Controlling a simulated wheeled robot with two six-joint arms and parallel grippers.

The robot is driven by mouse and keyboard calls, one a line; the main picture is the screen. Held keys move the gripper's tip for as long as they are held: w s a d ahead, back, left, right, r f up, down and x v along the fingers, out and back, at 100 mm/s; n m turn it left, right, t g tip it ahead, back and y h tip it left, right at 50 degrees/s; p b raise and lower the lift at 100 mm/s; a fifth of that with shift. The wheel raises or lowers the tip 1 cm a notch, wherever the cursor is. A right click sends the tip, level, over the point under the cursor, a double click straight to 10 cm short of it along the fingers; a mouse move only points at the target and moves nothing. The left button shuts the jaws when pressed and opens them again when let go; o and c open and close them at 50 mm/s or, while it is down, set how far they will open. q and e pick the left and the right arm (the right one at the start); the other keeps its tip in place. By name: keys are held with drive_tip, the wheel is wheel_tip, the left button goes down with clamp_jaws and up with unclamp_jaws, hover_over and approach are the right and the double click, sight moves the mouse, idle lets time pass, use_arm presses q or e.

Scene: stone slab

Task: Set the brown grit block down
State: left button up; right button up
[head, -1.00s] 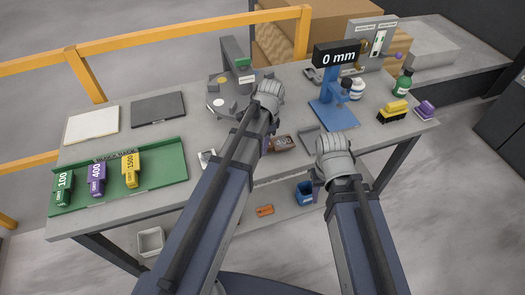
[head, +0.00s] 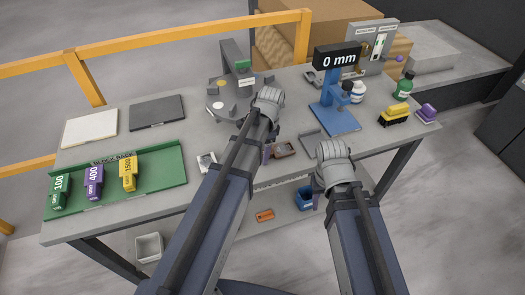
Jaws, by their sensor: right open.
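The brown grit block (head: 284,149) is near the front edge of the stone slab (head: 226,137), just right of my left gripper. It looks small here, and its label cannot be read. My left gripper (head: 267,153) is mostly hidden behind its own wrist; whether its fingers touch the block cannot be told. My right gripper (head: 316,191) is open, right of the block and at the slab's front edge, with its fingers largely hidden by its wrist. The green tray (head: 117,190) at the left holds a green block (head: 60,190), a purple block (head: 95,181) and a yellow block (head: 128,172).
A blue gauge stand (head: 334,118) reading 0 mm is behind my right wrist. Dark (head: 157,110) and white (head: 90,128) plates lie at the left.

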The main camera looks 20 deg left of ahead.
use_arm(q)
drive_tip(key=shift+r, duration=0.15)
wheel_tip(320, 180, up, 12)
drive_tip(key=d+p, duration=0.1)
drive_tip(key=p, duration=1.1)
drive_tip(key=s+d+n, duration=0.7)
drive_tip(key=s+d, duration=0.2)
drive_tip(key=s, duration=0.5)
drive_tip(key=shift+s+d, duration=0.15)
drive_tip(key=shift+d, duration=0.1)
